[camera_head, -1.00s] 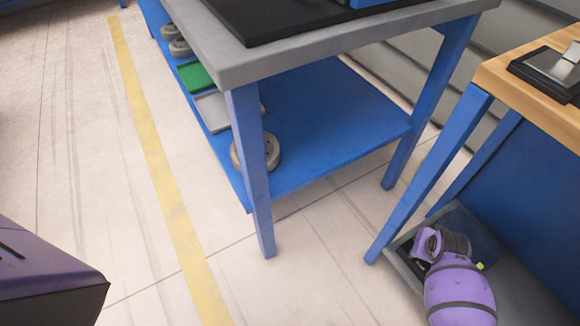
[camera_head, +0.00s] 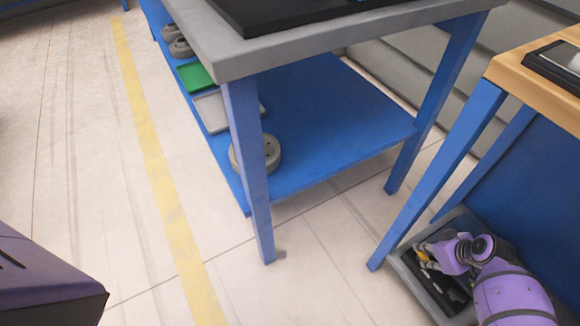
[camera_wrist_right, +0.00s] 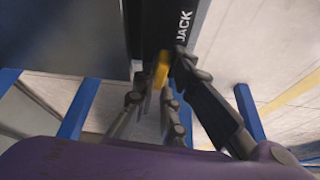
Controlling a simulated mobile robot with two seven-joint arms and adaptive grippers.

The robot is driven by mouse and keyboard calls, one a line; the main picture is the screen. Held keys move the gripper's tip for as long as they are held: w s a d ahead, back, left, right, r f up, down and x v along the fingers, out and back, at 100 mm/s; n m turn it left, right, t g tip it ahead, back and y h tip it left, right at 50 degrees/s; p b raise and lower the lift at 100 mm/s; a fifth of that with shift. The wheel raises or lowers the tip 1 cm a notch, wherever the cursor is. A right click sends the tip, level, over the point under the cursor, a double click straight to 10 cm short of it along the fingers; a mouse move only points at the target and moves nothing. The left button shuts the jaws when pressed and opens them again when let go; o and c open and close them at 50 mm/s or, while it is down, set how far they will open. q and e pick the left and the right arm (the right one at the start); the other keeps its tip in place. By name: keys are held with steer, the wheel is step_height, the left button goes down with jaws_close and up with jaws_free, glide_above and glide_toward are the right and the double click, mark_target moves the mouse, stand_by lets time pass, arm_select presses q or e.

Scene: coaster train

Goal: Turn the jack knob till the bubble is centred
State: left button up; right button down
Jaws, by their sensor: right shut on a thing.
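The yellow jack knob (camera_wrist_right: 161,70) shows in the right wrist view, beside a black strip marked JACK (camera_wrist_right: 183,28). My right gripper (camera_wrist_right: 157,88) has its dark fingers around the knob and is shut on it. In the head view the right gripper (camera_head: 428,262) is low at the lower right, over a grey tray-like base (camera_head: 418,290), with small yellow parts at its fingers. The bubble is not visible in any view. My left gripper is not in view.
A wooden-topped bench (camera_head: 520,85) with blue legs stands above my right arm, and one leg (camera_head: 437,180) is close to the gripper. A grey-topped table (camera_head: 300,45) with a blue lower shelf (camera_head: 320,130) stands to the left. The floor in front is clear.

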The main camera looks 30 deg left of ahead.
steer(key=shift+n+b, duration=0.3)
steer(key=shift+n, duration=0.2)
steer(key=shift+g, duration=0.3)
steer(key=c, duration=1.8)
jaws_free()
